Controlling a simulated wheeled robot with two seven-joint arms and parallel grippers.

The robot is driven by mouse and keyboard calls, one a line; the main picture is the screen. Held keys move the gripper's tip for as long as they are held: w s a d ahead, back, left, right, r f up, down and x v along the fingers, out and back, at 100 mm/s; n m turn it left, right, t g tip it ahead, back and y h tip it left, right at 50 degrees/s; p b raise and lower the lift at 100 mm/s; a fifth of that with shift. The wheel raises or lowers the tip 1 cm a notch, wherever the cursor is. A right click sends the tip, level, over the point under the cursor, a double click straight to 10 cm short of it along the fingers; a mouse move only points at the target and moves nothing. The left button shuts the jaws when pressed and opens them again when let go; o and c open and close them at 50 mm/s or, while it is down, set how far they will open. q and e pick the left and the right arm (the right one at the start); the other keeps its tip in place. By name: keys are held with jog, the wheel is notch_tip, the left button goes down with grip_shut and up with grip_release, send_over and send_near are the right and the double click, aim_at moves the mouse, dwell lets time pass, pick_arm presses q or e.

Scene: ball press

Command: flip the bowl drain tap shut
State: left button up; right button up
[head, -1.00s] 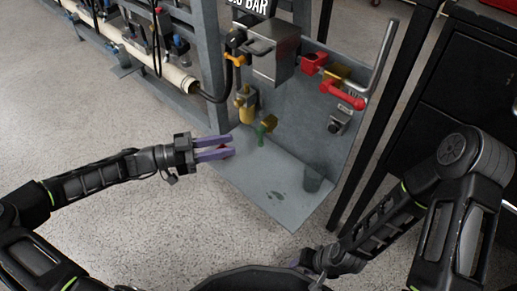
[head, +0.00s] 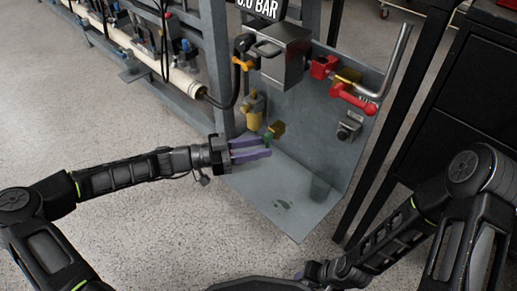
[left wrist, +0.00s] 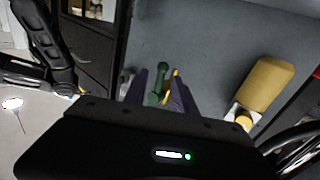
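A small tap with a green handle (head: 268,137) and a brass body (head: 278,129) sits low on the grey panel, beneath a yellow bowl (head: 254,106); I take it to be the drain tap. My left gripper (head: 270,147) is open, its purple fingers pointing right at the tap. In the left wrist view the green handle (left wrist: 158,82) shows between the fingers (left wrist: 158,92), whose contact with it I cannot tell. The yellow bowl (left wrist: 265,82) is right of them. My right gripper (head: 308,272) is low in the head view, mostly hidden.
A red-handled valve (head: 350,95) and a bent grey pipe (head: 395,62) are at the panel's upper right. A metal box (head: 284,55) hangs above the tap. A black cabinet (head: 470,90) stands at right.

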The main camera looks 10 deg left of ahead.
pick_arm(q)
grip_shut()
dwell(0.3)
dwell(0.4)
